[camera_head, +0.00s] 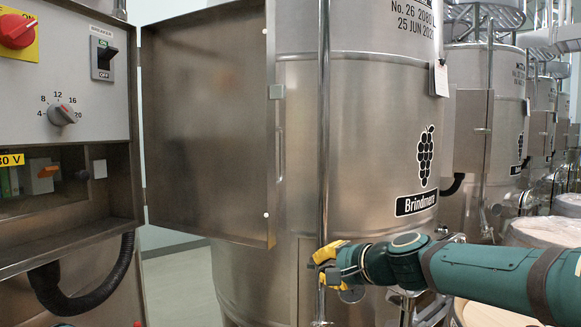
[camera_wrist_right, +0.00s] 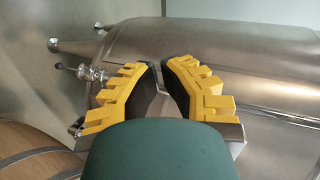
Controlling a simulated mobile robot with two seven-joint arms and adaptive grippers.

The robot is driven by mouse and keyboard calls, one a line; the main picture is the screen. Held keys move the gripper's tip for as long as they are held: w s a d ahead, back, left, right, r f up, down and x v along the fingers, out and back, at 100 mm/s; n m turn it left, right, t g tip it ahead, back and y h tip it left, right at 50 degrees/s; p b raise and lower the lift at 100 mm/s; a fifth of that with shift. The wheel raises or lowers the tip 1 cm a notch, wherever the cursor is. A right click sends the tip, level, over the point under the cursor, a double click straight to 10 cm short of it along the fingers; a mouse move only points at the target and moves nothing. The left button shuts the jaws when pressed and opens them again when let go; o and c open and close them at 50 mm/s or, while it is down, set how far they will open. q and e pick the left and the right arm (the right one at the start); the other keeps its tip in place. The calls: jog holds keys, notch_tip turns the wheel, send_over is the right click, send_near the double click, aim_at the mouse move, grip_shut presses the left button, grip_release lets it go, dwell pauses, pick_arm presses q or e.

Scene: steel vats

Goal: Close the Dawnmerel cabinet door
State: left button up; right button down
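The cabinet (camera_head: 88,90) stands at the left of the head view, its panel of switches and a knob exposed. No name shows on it. Its flat steel door (camera_head: 207,125) stands open to the right of the panel, with a small latch piece on its right edge. My right gripper (camera_head: 318,264) has yellow fingers and is below and right of the door's lower right corner, apart from it in the picture. My left gripper is not in view.
More vats (camera_head: 490,110) line the right. A black hose (camera_head: 95,290) hangs below the cabinet. Some floor (camera_head: 180,285) shows under the door.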

jog(key=s+r+t+y, duration=0.1)
jog(key=s+r+y, duration=0.15)
jog(key=r, duration=0.75)
jog(key=s+r+t+y, duration=0.15)
jog(key=s+r, duration=0.25)
jog(key=r, duration=0.6)
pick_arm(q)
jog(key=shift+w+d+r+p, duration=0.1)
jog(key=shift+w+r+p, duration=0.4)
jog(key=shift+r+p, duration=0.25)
pick_arm(e)
jog(key=w+a, duration=0.4)
jog(key=a, duration=0.4)
jog(key=shift+s+a+r, duration=0.1)
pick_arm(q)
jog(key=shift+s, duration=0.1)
pick_arm(e)
jog(key=shift+s, duration=0.15)
